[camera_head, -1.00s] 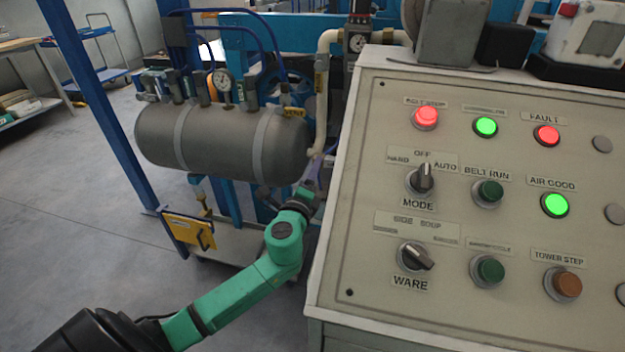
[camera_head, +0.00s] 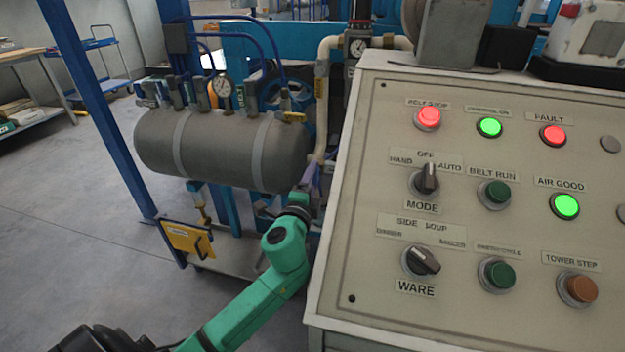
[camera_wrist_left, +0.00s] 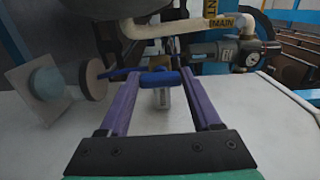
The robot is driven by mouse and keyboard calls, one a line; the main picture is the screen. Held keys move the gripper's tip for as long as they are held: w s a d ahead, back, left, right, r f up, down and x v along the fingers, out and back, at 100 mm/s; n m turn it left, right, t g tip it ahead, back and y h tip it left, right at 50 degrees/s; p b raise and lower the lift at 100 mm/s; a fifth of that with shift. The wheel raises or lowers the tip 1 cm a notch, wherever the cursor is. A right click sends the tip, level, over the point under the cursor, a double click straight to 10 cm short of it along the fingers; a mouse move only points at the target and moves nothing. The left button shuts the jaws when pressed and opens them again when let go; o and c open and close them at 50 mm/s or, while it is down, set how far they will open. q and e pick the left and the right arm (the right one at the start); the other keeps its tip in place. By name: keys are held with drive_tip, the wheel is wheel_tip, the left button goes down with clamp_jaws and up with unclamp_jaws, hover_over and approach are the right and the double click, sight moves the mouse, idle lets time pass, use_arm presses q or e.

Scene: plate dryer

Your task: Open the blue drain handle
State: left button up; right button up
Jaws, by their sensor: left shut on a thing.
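The blue drain handle (camera_wrist_left: 160,78) lies crosswise between the purple fingers of my left gripper (camera_wrist_left: 158,80) in the left wrist view. A pale stem or fitting (camera_wrist_left: 162,98) shows just below it. My left gripper is shut on the handle, its fingers held apart by it. In the head view my left gripper (camera_head: 312,182) is small, beneath the right end of the grey tank (camera_head: 222,148) and beside the control panel's left edge. The handle cannot be made out there. My right gripper is not in view.
The control panel (camera_head: 338,255) fills the right side of the head view, close to my left arm. A blue post (camera_head: 95,105) and a yellow tag (camera_head: 188,240) stand left. In the wrist view, a pipe and grey valve (camera_wrist_left: 222,55) sit beyond the fingers. Open floor lies left.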

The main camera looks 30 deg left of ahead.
use_arm(q)
drive_tip(key=o, duration=1.4)
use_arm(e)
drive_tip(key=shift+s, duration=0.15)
use_arm(q)
drive_tip(key=b+v, duration=0.2)
drive_tip(key=v, duration=1.2)
drive_tip(key=shift+s, duration=0.3)
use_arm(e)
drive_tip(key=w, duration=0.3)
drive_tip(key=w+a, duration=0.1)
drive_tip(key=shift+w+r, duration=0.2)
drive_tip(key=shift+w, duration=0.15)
